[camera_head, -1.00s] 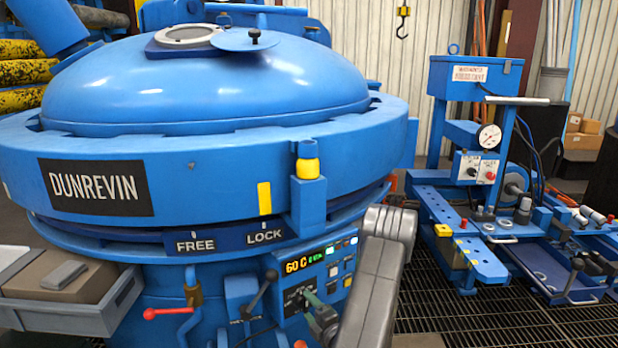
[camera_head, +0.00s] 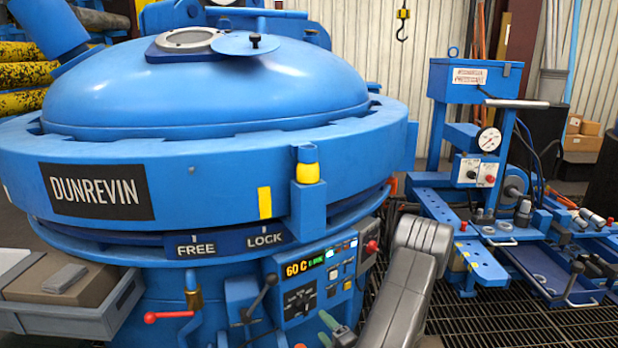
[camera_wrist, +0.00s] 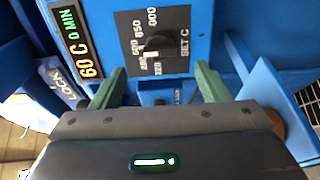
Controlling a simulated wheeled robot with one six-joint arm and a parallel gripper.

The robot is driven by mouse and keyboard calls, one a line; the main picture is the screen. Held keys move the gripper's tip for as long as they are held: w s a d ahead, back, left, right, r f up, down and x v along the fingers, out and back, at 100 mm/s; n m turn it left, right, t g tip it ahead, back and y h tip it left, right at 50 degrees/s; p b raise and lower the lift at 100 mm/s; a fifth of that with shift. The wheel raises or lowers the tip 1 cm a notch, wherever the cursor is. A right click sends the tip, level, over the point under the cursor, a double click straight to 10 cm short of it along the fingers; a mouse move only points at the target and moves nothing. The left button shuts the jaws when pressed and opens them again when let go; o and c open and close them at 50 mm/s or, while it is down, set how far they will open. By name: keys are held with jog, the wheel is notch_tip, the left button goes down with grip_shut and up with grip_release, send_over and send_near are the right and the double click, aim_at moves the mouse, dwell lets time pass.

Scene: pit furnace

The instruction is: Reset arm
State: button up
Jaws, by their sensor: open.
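My gripper (camera_head: 332,328) shows at the bottom of the head view, with green fingers in front of the furnace's lower front. In the wrist view, the two green fingers (camera_wrist: 160,85) stand wide apart with nothing between them. Just beyond the fingertips is the SET C dial (camera_wrist: 157,47) on a dark plate, its knob clear of the fingers. The dial plate also shows in the head view (camera_head: 300,301). My grey arm link (camera_head: 405,285) covers part of the area right of the panel.
The blue furnace (camera_head: 210,85) fills the left. Its display (camera_head: 304,265) reads 60 C. A grey-knobbed lever (camera_head: 262,298) and red-handled valve (camera_head: 168,316) sit left of the panel. A blue workbench with a gauge (camera_head: 489,139) stands right. Grated floor (camera_head: 470,325) lies between.

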aim_at(307, 308)
jog(key=v, duration=0.5)
jog(key=w+a+n+b, duration=0.2)
jog(key=w+n+b, duration=0.1)
jog(key=n+b, duration=0.1)
jog(key=w+a+n+b, duration=0.3)
jog(key=w+n, duration=0.1)
jog(key=n, duration=0.1)
jog(key=w+a+n+b, duration=0.2)
jog(key=w+n+b, duration=0.1)
jog(key=n+b, duration=0.1)
jog(key=shift+w+a+r+n+b, duration=0.1)
jog(key=shift+w+a+n+b, duration=0.1)
jog(key=shift+w+n+b, duration=0.3)
jog(key=shift+s+r+n+b, duration=0.15)
jog(key=shift+n+b, duration=0.25)
jog(key=shift+n, duration=0.6)
jog(key=shift+r, duration=0.1)
